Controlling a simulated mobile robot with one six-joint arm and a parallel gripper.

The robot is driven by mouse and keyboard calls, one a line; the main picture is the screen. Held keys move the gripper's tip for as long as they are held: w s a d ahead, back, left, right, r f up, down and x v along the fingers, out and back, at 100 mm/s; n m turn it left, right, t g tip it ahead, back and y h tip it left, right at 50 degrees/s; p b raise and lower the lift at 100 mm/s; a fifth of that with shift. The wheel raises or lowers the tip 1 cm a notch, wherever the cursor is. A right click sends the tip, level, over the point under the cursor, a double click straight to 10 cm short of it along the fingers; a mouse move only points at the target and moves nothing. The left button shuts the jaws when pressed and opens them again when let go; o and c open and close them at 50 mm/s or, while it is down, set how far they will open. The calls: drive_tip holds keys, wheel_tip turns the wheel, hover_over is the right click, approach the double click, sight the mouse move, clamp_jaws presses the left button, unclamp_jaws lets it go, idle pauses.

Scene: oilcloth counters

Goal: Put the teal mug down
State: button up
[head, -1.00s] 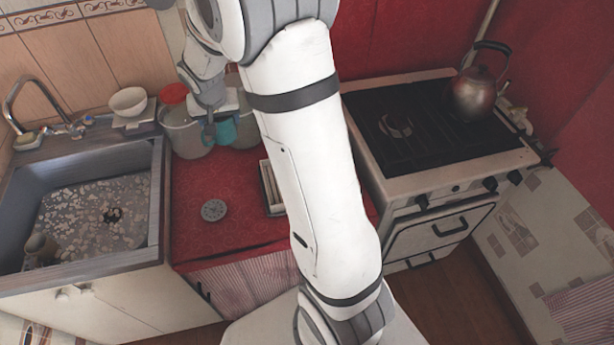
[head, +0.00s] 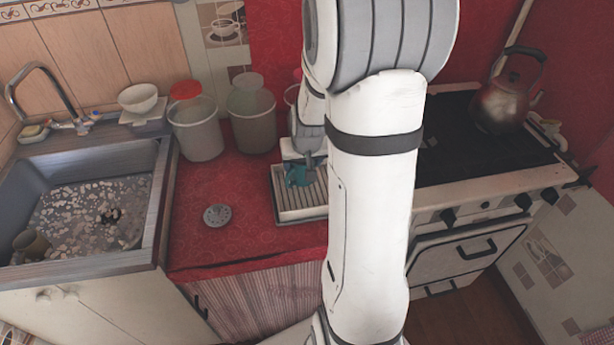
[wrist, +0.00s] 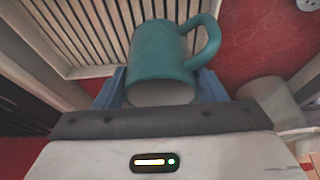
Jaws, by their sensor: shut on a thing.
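The teal mug (head: 297,175) is at my gripper, over the ribbed drying tray (head: 285,214) on the red counter. In the wrist view the mug (wrist: 160,55) sits between the two blue fingers of my gripper (wrist: 163,86), which is shut on it. Its handle points to the right, and its pale round end faces the camera. The ribbed tray (wrist: 65,52) lies behind the mug. I cannot tell whether the mug touches the tray. My arm hides the tray's right part in the head view.
Two lidded containers (head: 195,128) (head: 252,112) stand at the counter's back. A round grey disc (head: 216,215) lies left of the tray. The sink (head: 95,215) is at left, with a brown mug (head: 32,243) in it. The stove with a kettle (head: 507,100) is at right.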

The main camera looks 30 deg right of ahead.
sight(303, 174)
drive_tip(key=shift+f, duration=2.2)
drive_tip(key=shift+f+b, duration=0.2)
drive_tip(key=shift+b, duration=0.2)
drive_tip(key=o, duration=1.2)
drive_tip(key=shift+r, duration=0.1)
